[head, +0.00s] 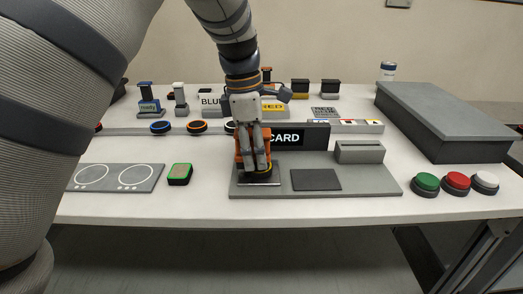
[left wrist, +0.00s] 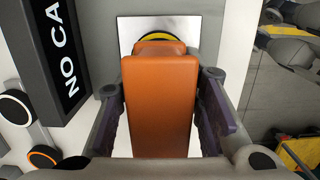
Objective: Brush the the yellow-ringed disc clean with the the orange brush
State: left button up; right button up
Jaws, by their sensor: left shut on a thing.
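My left gripper (head: 257,165) is shut on the orange brush (head: 239,152), above the left part of the grey board (head: 352,186). In the left wrist view the brush (left wrist: 158,100) is a plain orange block between the two fingers of my left gripper (left wrist: 160,110). The yellow-ringed disc (left wrist: 155,35) lies on a pale metal plate (left wrist: 128,32) just beyond the brush, which hides most of it. In the head view only a yellow and dark edge of the disc (head: 266,175) shows below the fingertips. I cannot tell whether the brush touches it. My right gripper is not in view.
A black sign (head: 302,136) stands behind the brush, with a grey slotted block (head: 359,152) at its right. Green (head: 426,182), red (head: 456,181) and white (head: 485,180) buttons stand at the right. A ringed plate (head: 116,177) and a green-topped block (head: 180,173) lie at the left.

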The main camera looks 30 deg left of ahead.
pick_arm(q)
jog(key=shift+w+d+f, duration=0.1)
jog(key=shift+w+d, duration=0.2)
jog(key=shift+d, duration=0.2)
jog(key=shift+w+d+f, duration=0.1)
jog(key=shift+w+d, duration=0.2)
jog(key=shift+d, duration=0.2)
jog(key=shift+s+a+r, duration=0.1)
jog(key=shift+s+a, duration=0.25)
jog(key=shift+a, duration=0.2)
jog(key=shift+s+a, duration=0.3)
jog(key=shift+a, duration=0.2)
jog(key=shift+w+d, duration=0.3)
jog(key=shift+d, duration=0.2)
jog(key=shift+r, duration=3.6)
